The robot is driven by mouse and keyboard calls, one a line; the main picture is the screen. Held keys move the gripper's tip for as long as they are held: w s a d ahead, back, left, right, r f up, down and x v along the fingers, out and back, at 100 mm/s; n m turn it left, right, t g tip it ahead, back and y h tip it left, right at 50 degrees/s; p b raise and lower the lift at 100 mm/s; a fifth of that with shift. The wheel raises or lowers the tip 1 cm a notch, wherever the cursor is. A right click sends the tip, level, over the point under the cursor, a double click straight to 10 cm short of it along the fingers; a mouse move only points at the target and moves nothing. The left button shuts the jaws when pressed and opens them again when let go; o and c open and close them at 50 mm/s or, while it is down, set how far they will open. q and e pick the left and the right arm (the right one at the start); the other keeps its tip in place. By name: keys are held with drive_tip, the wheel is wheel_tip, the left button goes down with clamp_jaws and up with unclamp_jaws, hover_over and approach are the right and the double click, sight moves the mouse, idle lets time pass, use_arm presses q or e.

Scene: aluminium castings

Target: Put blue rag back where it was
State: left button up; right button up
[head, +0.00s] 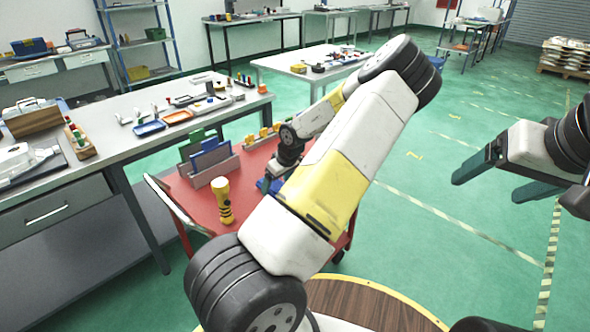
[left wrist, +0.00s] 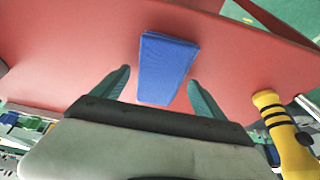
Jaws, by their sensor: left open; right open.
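The blue rag (left wrist: 168,65) lies folded in a flat rectangular shape on the red cart top (left wrist: 75,45). In the head view a bit of the rag (head: 268,187) shows beside my left gripper (head: 272,178), and my arm hides much of that spot. In the left wrist view my left gripper (left wrist: 158,82) is open, with one finger on each side of the rag and visible gaps. Whether the fingers reach the cart top I cannot tell. My right gripper (head: 487,188) is open and empty over the green floor.
A yellow and black flashlight (head: 223,200) stands on the cart, near the right finger in the left wrist view (left wrist: 272,115). A holder (head: 212,168) with green and blue plates is behind it. A grey workbench (head: 95,125) with trays and tools stands at left.

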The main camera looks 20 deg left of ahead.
use_arm(q)
drive_tip(key=v, duration=1.1)
drive_tip(key=s+d+r+m+h, duration=0.3)
drive_tip(key=s+d+r+h, duration=0.15)
drive_tip(key=d, duration=0.25)
drive_tip(key=s+d+r+m+h, duration=0.2)
drive_tip(key=s+d+r+h, duration=0.1)
drive_tip(key=s+d, duration=0.3)
drive_tip(key=s+d+r+m+t+y, duration=0.1)
drive_tip(key=s+d+r+m+t, duration=0.3)
drive_tip(key=s+r+m, duration=0.5)
drive_tip(key=d+v, duration=0.1)
drive_tip(key=v, duration=0.6)
drive_tip(key=shift+s+d+r, duration=0.2)
drive_tip(key=shift+s+r, duration=0.1)
drive_tip(key=shift+s, duration=0.05)
